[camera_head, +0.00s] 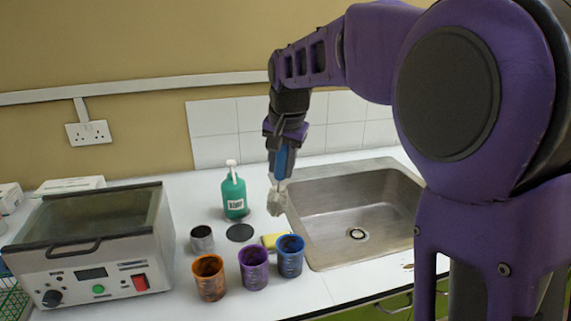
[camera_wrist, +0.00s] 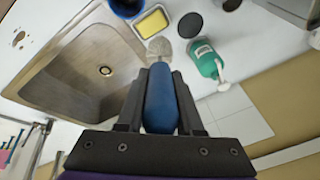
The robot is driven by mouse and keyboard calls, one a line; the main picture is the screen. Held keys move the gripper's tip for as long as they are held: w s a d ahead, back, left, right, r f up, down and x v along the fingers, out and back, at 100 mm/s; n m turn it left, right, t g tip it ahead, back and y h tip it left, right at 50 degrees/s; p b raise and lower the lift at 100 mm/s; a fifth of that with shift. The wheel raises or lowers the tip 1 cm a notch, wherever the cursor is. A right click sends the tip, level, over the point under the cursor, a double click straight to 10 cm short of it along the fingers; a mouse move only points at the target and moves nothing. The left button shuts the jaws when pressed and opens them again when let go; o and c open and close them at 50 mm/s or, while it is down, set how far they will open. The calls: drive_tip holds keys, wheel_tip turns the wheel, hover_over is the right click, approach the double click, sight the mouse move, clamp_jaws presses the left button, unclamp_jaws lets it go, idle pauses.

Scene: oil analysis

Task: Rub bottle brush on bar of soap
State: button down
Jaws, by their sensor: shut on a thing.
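My gripper (camera_head: 280,155) is shut on the blue handle of the bottle brush (camera_head: 277,203), which hangs down near the left edge of the sink. In the wrist view my gripper (camera_wrist: 159,80) has the blue handle between its fingers, and the pale brush head (camera_wrist: 160,46) points away from it. The yellow bar of soap (camera_head: 270,241) lies on the white counter beside the sink, partly hidden behind the cups. It also shows in the wrist view (camera_wrist: 152,21), just beyond the brush head. The brush head appears above the counter, apart from the soap.
Orange (camera_head: 209,278), purple (camera_head: 254,267) and blue (camera_head: 290,256) cups stand in front of the soap. A green soap bottle (camera_head: 234,195), a black disc (camera_head: 240,232) and a small metal can (camera_head: 202,239) are to its left. The steel sink (camera_head: 345,205) is right; a metal machine (camera_head: 95,245) is far left.

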sight(282, 193)
drive_tip(key=shift+f+b, duration=2.6)
drive_tip(key=shift+f, duration=1.1)
drive_tip(key=shift+r, duration=0.1)
drive_tip(key=shift+r+p, duration=2.8)
drive_tip(key=shift+r, duration=0.65)
